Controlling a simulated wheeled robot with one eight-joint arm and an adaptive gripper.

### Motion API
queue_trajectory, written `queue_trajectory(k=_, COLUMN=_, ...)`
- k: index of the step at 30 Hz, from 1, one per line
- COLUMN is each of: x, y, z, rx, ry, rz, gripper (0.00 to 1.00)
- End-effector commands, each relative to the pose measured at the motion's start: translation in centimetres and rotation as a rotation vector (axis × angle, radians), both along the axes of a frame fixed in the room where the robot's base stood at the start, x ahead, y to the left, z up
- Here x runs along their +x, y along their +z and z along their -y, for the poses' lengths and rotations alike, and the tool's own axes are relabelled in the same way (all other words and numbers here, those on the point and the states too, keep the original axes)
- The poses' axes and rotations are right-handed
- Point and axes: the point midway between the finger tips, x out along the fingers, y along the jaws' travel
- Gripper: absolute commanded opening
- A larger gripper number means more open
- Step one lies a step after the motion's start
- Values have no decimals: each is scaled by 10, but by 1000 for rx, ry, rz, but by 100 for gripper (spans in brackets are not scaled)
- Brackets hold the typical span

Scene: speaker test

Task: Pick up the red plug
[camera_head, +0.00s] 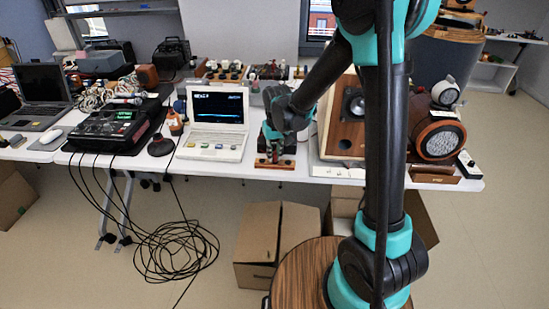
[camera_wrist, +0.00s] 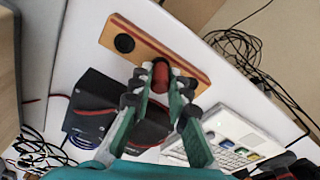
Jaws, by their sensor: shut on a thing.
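The block has a round black socket (camera_wrist: 124,43) beside the plug. My gripper (camera_wrist: 161,84) is shut on the plug. I cannot tell whether the plug still touches the block. In the head view my gripper (camera_head: 275,154) points down over the same block (camera_head: 275,163) at the table's front edge; the plug is too small to make out clearly there.
A white laptop (camera_head: 215,125) stands left of my gripper, and a wooden speaker box (camera_head: 343,135) stands close on the right. A black device (camera_wrist: 105,112) sits right behind the block. Cables (camera_head: 165,245) lie on the floor. Cardboard boxes (camera_head: 262,238) stand below the table.

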Motion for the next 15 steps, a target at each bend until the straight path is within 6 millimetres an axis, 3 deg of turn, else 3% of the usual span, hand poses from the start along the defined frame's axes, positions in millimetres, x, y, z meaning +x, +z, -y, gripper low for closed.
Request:
queue_trajectory(k=10, x=0, y=1, z=0, rx=0, ry=0, rz=0, gripper=0)
queue_trajectory(k=15, x=0, y=11, z=0, rx=0, ry=0, rz=0, gripper=0)
